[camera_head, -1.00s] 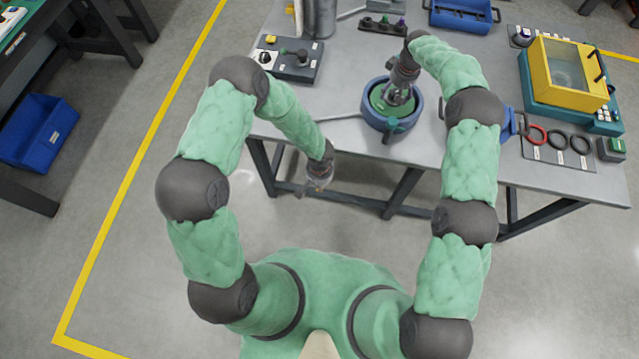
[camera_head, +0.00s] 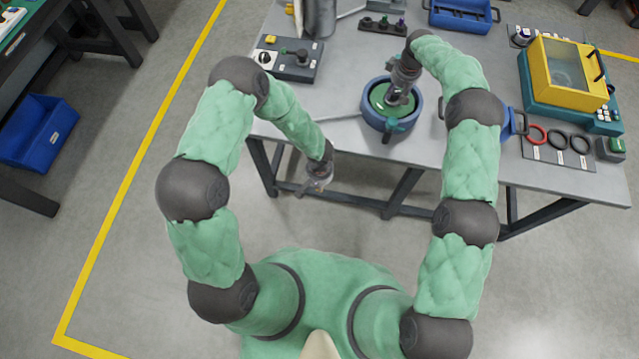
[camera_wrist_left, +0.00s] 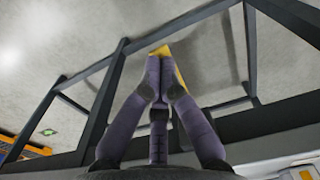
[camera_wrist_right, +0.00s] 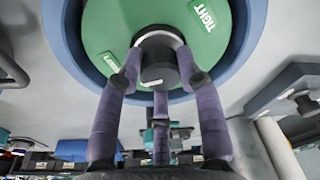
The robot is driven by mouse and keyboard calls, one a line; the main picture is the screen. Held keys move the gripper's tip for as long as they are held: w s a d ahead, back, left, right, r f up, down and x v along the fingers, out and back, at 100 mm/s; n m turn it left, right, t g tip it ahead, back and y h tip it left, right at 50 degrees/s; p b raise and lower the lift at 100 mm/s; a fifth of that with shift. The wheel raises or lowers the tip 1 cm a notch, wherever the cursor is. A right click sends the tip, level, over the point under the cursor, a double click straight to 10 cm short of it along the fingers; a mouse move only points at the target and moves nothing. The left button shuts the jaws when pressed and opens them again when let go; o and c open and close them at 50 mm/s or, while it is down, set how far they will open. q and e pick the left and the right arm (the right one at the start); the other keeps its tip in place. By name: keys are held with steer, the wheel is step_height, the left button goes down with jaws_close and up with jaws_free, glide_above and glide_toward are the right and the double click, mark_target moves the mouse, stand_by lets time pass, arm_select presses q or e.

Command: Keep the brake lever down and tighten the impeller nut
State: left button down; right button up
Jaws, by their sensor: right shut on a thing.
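A round blue housing (camera_head: 370,112) with a green disc (camera_head: 378,96) stands at the table's front edge. In the right wrist view the disc (camera_wrist_right: 112,30) bears the word TIGHT, and a dark nut (camera_wrist_right: 157,62) sits at its centre. My right gripper (camera_wrist_right: 160,72) is shut around the nut. In the head view it reaches the disc from above (camera_head: 398,100). A teal-topped part (camera_head: 391,126) stands at the housing's front, and a thin grey rod (camera_head: 338,117) lies at its left. I cannot tell which is the brake lever. My left gripper (camera_head: 318,186) is below the table edge, fingertips together (camera_wrist_left: 160,58), empty.
The grey table (camera_head: 340,80) holds a control box (camera_head: 290,58) at left, a yellow-lidded tester (camera_head: 565,70) at right, rings (camera_head: 557,139) before it and a blue tray (camera_head: 463,14) at the back. Table legs (camera_head: 405,190) stand near my left gripper.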

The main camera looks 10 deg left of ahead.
steer(key=m, duration=0.3)
steer(key=shift+a+m, duration=0.2)
steer(key=shift+m, duration=0.1)
steer(key=m+h, duration=0.1)
steer(key=m, duration=0.2)
steer(key=shift+m, duration=0.4)
steer(key=m, duration=0.4)
steer(key=shift+h, duration=0.3)
steer(key=m, duration=0.4)
steer(key=shift+h, duration=0.3)
steer(key=shift+r, duration=0.1)
steer(key=o, duration=1.3)
steer(key=shift+d, duration=0.1)
